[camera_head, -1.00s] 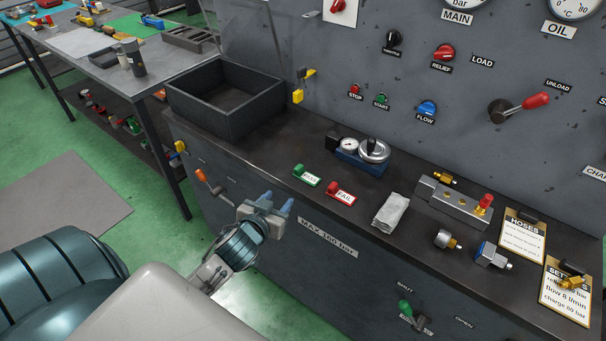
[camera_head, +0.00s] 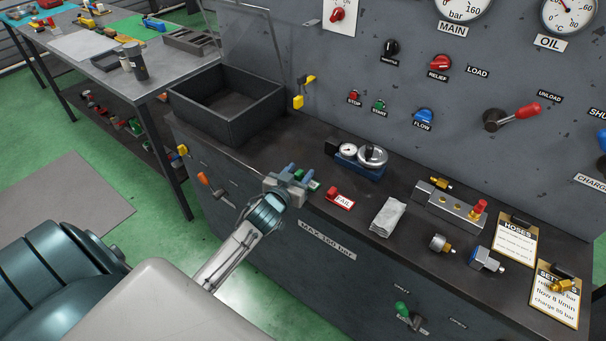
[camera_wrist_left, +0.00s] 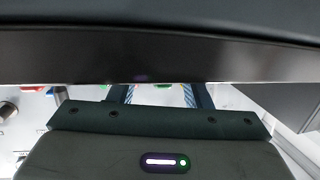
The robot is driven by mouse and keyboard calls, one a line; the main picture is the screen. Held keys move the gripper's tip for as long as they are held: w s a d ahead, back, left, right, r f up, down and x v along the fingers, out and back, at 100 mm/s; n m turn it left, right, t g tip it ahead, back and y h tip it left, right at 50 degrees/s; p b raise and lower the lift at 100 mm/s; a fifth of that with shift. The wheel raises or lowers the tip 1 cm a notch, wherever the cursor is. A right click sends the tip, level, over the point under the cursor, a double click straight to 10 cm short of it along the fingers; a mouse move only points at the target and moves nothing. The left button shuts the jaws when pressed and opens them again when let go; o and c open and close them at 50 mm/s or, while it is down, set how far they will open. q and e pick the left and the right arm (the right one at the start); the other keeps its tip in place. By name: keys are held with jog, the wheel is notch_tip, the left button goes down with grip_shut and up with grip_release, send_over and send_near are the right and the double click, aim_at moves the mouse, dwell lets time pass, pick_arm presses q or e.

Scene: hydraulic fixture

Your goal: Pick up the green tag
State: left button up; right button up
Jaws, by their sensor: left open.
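The green tag (camera_head: 314,185) is near the front edge of the dark bench in the head view, mostly hidden behind my left gripper. A bit of its green body and its pale label show by the fingers. My left gripper (camera_head: 299,171) is open, with its two blue-tipped fingers at the tag. I cannot tell whether the tag is between them or whether they touch it. In the left wrist view the open fingers (camera_wrist_left: 160,95) point up the picture, with a small green patch between them that I cannot identify. My right gripper is not in view.
A red FAIL tag (camera_head: 339,197) lies just right of the green tag. Behind are a gauge on a blue base (camera_head: 361,162) and an open black bin (camera_head: 228,125). A folded cloth (camera_head: 389,216) and a metal valve block (camera_head: 449,206) lie further right.

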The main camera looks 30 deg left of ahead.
pick_arm(q)
jog(key=shift+w+a+f, duration=0.15)
jog(key=shift+w+f, duration=0.05)
jog(key=shift+w, duration=0.7)
jog(key=shift+s, duration=0.1)
jog(key=shift+c, duration=0.2)
grip_shut()
jog(key=shift+r, duration=0.15)
